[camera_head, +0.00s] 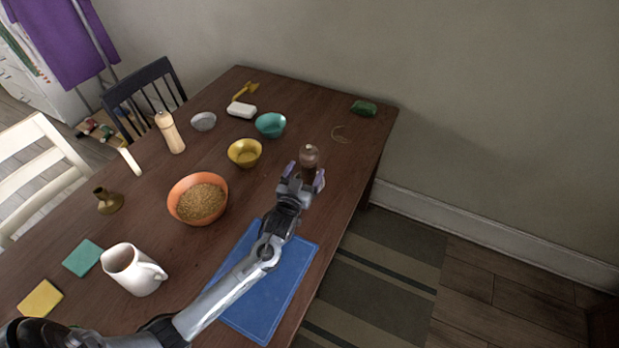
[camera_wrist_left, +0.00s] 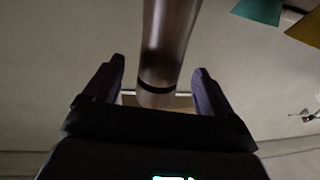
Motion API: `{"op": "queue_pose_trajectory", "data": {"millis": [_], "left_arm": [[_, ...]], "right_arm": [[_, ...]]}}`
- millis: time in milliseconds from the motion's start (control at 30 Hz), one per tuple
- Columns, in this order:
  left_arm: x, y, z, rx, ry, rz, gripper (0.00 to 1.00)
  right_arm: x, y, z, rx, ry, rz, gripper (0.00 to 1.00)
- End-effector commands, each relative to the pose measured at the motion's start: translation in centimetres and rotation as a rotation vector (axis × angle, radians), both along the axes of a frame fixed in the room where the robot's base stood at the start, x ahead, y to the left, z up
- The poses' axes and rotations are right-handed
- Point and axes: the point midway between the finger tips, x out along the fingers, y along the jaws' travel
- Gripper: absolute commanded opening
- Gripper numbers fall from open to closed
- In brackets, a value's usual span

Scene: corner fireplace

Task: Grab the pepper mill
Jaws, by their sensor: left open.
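In the left wrist view the mill (camera_wrist_left: 167,45) runs between the two spread fingers of the gripper (camera_wrist_left: 160,75), with a gap visible on each side. The gripper hides the mill's lower part in the head view. A similar light wooden mill (camera_head: 170,133) stands at the far left side of the table. My right gripper is not in view.
A yellow bowl (camera_head: 244,153), teal bowl (camera_head: 270,125) and orange bowl of grain (camera_head: 177,205) stand left of the gripper. A blue mat (camera_head: 288,290) lies under my arm. A white pitcher (camera_head: 145,280) stands front left. The table's right edge is close to the mill.

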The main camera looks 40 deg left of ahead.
Motion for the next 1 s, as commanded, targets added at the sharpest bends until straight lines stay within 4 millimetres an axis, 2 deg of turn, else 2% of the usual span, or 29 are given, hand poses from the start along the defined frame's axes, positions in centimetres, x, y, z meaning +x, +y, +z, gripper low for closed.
{"op": "queue_pose_trajectory", "data": {"millis": [300,667,1000], "left_arm": [[3.0,1.1,0.0,0.001,-0.001,0.001,0.85],[3.4,1.3,0.1,0.001,0.000,0.000,0.85],[3.4,1.3,0.0,0.000,0.000,0.000,0.33]], "right_arm": [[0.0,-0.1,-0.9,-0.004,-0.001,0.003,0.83],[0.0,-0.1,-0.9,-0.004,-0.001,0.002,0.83],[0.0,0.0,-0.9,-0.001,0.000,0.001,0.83]]}}
